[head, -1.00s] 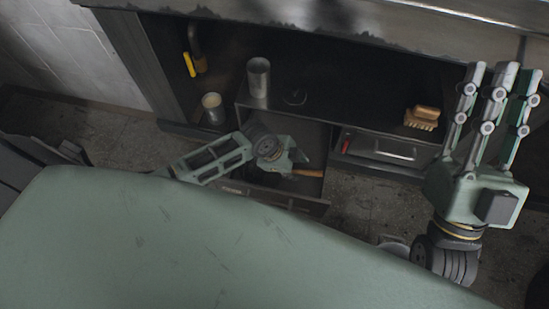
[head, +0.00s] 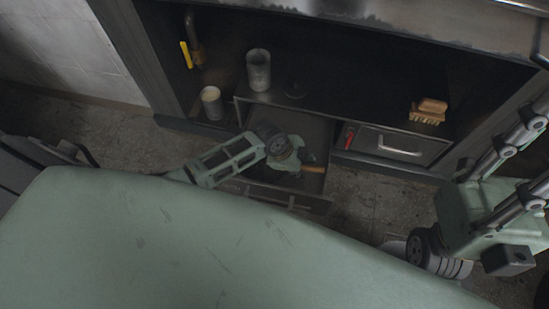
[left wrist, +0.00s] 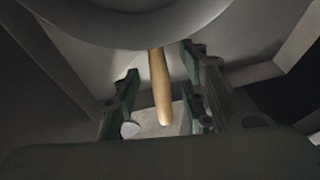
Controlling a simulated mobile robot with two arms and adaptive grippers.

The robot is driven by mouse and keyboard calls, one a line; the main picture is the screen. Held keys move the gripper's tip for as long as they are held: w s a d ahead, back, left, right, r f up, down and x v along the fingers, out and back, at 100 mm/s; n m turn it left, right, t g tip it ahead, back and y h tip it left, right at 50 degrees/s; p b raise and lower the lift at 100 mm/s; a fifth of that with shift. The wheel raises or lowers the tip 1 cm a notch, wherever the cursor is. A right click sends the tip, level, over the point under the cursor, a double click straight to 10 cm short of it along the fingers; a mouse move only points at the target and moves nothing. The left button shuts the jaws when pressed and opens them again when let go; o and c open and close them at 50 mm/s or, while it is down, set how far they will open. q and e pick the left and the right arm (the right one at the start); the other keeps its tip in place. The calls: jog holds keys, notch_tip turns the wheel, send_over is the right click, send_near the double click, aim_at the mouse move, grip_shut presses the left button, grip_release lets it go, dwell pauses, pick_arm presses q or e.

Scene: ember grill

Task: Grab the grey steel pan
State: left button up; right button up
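The grey steel pan (left wrist: 150,22) fills the top of the left wrist view, only partly in frame. Its wooden handle (left wrist: 159,85) points down between the fingers of my left gripper (left wrist: 163,100). The fingers stand apart on both sides of the handle, with gaps visible. In the head view the handle (head: 314,169) shows beside my left gripper (head: 300,164), which reaches down into an open drawer (head: 270,191); the arm hides most of the pan. My right gripper (head: 515,155) is raised at the right edge, fingers apart and empty, partly out of frame.
A metal cup (head: 258,70) and a wooden brush (head: 428,112) stand on the dark shelf (head: 345,105). A pale-topped can (head: 212,103) is at the left. A closed drawer (head: 400,145) with a bar handle is right of the open one. Floor lies in front.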

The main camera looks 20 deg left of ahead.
pick_arm(q)
grip_shut()
dwell(0.3)
jog(key=shift+r, duration=0.1)
